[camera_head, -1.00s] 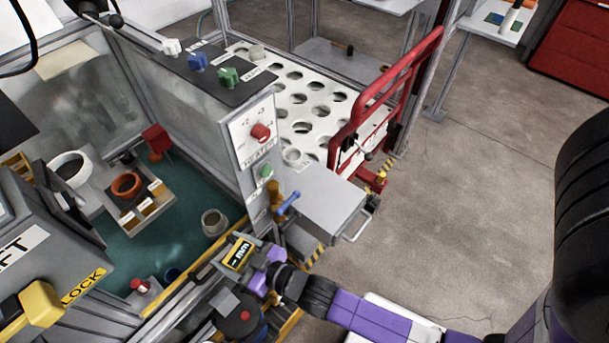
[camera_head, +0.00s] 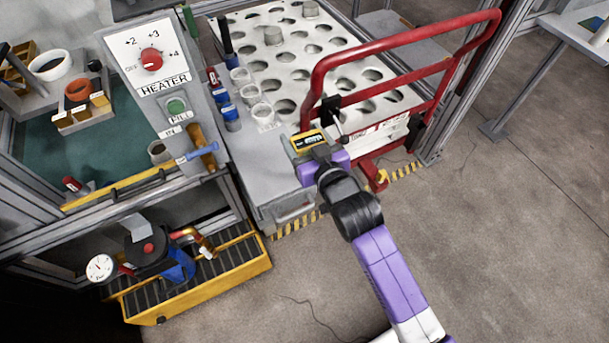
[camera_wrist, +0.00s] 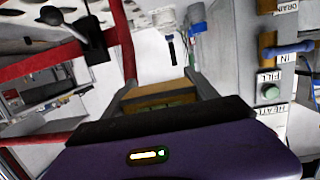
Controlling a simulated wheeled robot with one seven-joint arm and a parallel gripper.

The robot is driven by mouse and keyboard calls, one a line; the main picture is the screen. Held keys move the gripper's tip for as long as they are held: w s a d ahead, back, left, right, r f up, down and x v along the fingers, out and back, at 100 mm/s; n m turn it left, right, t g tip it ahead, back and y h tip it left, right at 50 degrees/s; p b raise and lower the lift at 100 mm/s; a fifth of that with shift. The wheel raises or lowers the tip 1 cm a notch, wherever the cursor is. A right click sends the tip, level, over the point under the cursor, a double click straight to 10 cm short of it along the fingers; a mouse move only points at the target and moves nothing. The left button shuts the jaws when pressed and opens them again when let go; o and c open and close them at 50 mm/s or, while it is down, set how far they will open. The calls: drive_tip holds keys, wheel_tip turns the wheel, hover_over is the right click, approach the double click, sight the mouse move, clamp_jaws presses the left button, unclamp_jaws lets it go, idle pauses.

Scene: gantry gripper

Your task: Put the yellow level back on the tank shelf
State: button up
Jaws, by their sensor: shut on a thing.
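My gripper (camera_head: 308,146) is shut on the yellow level (camera_head: 306,141), a small yellow block with a dark face. It is held in the air near the right edge of the grey ledge (camera_head: 262,180), beside the red rail. In the wrist view, a dull yellow part of the level (camera_wrist: 158,101) shows between the two grey fingers, partly hidden by my palm. The tank (camera_head: 40,150) with a teal floor is at the left, with its heater panel (camera_head: 165,100). I cannot tell for sure which surface is the tank shelf.
A red rail (camera_head: 318,85) rises close to my gripper. A white perforated plate (camera_head: 320,58) lies behind. A yellow-framed pump tray (camera_head: 200,275) is at lower left; open floor is at right.

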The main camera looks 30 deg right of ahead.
drive_tip(key=w+r+y+b, duration=0.1)
drive_tip(key=w+r+b, duration=0.5)
drive_tip(key=r+b, duration=0.15)
drive_tip(key=shift+n, duration=0.4)
drive_tip(key=f+b, duration=0.2)
drive_tip(key=f, duration=0.4)
drive_tip(key=f+b, duration=0.1)
drive_tip(key=f, duration=0.6)
drive_tip(key=f+b, duration=0.2)
drive_tip(key=f, duration=0.5)
drive_tip(key=shift+s+a+f+b, duration=0.15)
drive_tip(key=shift+a+f+b, duration=0.05)
drive_tip(key=shift+a+b, duration=0.2)
drive_tip(key=shift+f, duration=0.75)
drive_tip(key=o, duration=1.7)
drive_tip(key=shift+s+f+b, duration=0.1)
drive_tip(key=shift+f+b, duration=0.1)
drive_tip(key=shift+b, duration=0.1)
drive_tip(key=shift+r, duration=0.2)
drive_tip(key=s+r+p, duration=0.1)
drive_tip(key=s, duration=0.3)
drive_tip(key=s+r+p, duration=0.1)
drive_tip(key=s, duration=0.2)
drive_tip(key=s+r+p, duration=0.1)
drive_tip(key=s, duration=0.3)
drive_tip(key=shift+s+r, duration=0.3)
drive_tip(key=shift+r, duration=0.1)
